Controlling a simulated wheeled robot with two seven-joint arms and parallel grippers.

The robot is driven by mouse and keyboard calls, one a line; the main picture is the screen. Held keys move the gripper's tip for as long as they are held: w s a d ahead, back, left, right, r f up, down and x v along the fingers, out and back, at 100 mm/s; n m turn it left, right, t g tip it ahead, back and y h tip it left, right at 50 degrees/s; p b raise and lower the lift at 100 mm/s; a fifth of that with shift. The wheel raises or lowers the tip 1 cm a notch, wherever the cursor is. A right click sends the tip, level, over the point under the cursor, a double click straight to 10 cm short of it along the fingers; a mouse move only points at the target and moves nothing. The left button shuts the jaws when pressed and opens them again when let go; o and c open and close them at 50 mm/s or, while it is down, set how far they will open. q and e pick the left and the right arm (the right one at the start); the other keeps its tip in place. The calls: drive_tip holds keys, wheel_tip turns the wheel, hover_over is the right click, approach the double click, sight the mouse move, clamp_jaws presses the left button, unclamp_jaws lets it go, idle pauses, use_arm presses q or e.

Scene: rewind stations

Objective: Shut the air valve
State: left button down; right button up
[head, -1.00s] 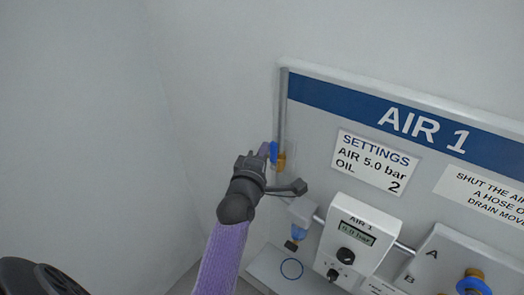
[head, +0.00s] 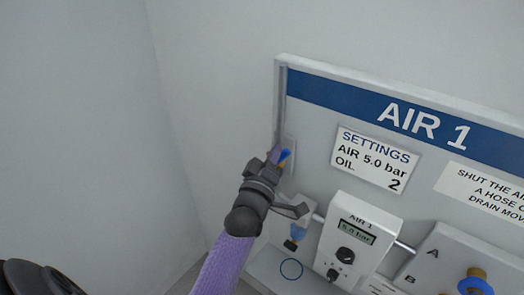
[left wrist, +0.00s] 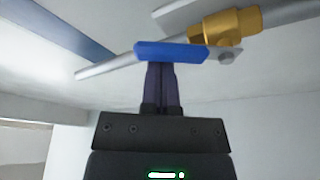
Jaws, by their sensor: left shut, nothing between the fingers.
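The air valve has a blue lever handle (head: 285,155) on a vertical pipe (head: 281,105) at the left edge of the AIR 1 panel. In the left wrist view the blue handle (left wrist: 171,52) lies across the fingertips, at an angle to the pipe. The brass valve body (left wrist: 227,26) is beside it. My left gripper (head: 275,153) is shut and empty, its fingertips at the handle; they seem to touch it. The gripper hides most of the brass body in the head view. My right gripper is out of view.
A regulator box (head: 350,245) with a display and black knobs stands right of my left arm. The display appears to read 5.0 bar. A settings card (head: 375,158) hangs above it. Bare wall lies to the left.

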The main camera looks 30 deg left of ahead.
use_arm(q)
drive_tip(key=d+f+m+h+b, duration=0.1)
drive_tip(key=m+h, duration=0.1)
drive_tip(key=m, duration=0.2)
drive_tip(key=d+f+m+t+h+b, duration=0.1)
drive_tip(key=m, duration=0.4)
drive_tip(key=d+f+m+h+b, duration=0.1)
drive_tip(key=m+h, duration=0.1)
drive_tip(key=m, duration=0.3)
drive_tip(key=shift+s+d+f+t+h, duration=0.15)
drive_tip(key=shift+d+f+t+h, duration=0.15)
drive_tip(key=shift+t, duration=0.1)
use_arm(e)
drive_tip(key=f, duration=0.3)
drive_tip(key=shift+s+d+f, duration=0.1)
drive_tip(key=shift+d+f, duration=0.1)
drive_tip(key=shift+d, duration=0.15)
use_arm(q)
drive_tip(key=shift+m, duration=0.4)
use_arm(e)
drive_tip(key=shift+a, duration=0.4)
